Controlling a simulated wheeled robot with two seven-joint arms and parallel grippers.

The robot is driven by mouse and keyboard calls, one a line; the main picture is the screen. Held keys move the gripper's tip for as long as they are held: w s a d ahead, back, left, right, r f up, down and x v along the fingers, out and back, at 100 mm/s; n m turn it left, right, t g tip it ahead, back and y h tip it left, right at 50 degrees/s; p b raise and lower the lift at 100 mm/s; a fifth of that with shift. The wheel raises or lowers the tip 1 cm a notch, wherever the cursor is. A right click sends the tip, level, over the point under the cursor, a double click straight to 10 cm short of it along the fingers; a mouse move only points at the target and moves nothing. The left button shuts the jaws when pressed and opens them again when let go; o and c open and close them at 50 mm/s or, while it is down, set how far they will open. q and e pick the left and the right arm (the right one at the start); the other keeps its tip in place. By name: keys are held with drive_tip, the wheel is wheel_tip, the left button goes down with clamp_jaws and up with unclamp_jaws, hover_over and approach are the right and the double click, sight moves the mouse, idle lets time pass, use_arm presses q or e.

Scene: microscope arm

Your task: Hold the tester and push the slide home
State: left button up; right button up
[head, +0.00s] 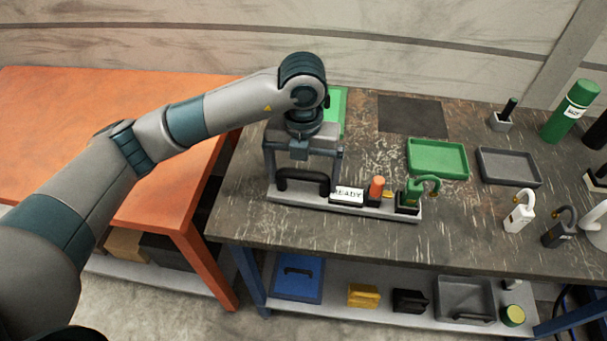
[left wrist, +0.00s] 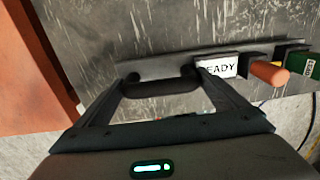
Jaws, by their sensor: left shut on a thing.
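The tester is a long pale plate (head: 350,207) lying along the front of the dark worktop. It carries a black handle (head: 303,183) at its left, a white READY label (head: 347,194), an upright orange knob (head: 377,188) on a black block, and a green padlock-like piece (head: 413,194) at its right end. My left gripper (head: 303,177) is shut on the black handle, which also shows between the fingers in the left wrist view (left wrist: 160,86). The orange knob also shows there (left wrist: 269,74). I cannot tell how far in the slide sits. My right gripper is out of view.
Behind stand a green tray (head: 437,158) and a grey tray (head: 508,167). To the right are a white padlock (head: 519,213), a dark padlock (head: 560,229) and a green bottle (head: 571,112). A lower shelf holds several items. An orange table (head: 100,105) adjoins at the left.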

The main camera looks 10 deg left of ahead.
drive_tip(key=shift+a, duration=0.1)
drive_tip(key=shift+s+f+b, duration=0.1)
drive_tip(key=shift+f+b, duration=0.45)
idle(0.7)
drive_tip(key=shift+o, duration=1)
